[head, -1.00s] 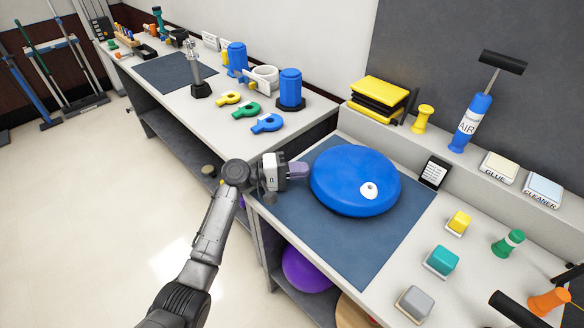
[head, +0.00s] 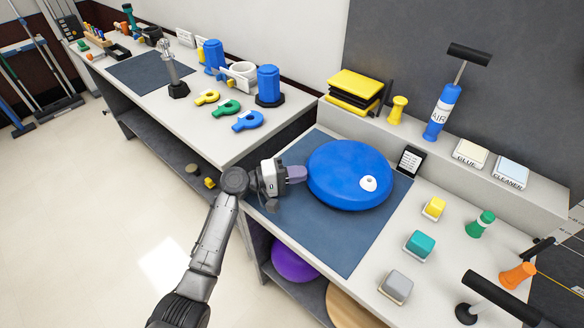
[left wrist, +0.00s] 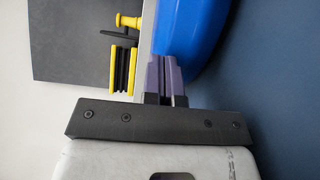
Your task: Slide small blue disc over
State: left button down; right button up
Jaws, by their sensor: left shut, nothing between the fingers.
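The blue disc (head: 335,188) is a round, domed cushion with a small white valve piece (head: 369,183) on top. It lies on the dark blue mat (head: 335,245) on the near workbench, toward the mat's right and far side. My left gripper (head: 304,174) is shut and empty. Its purple fingertips are at the disc's left edge and appear to touch it. In the left wrist view the shut fingers (left wrist: 164,60) point at the disc's side (left wrist: 195,35). My right gripper is not in view.
A black card holder (head: 411,160) stands close to the disc's right. Yellow (head: 434,208), teal (head: 420,244) and grey (head: 396,287) blocks stand right of the mat. A raised ledge behind holds an air pump (head: 440,112) and yellow pads (head: 355,88). The mat's near part is clear.

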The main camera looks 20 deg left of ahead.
pick_arm(q)
jog(key=shift+w+a, duration=0.1)
jog(key=shift+a, duration=0.1)
jog(key=shift+w+a+f+b, duration=0.1)
jog(key=shift+w+a+b, duration=0.05)
jog(key=shift+a+b, duration=0.35)
jog(key=a, duration=0.1)
jog(key=a+b, duration=0.1)
jog(key=a, duration=0.1)
jog(key=shift+w, duration=0.35)
jog(key=p+v, duration=0.2)
jog(key=v, duration=0.6)
jog(key=shift+s+a+p, duration=0.15)
jog(key=shift+s+p, duration=0.1)
jog(key=shift+p, duration=0.15)
jog(key=shift+s+a, duration=0.35)
jog(key=shift+a, duration=0.2)
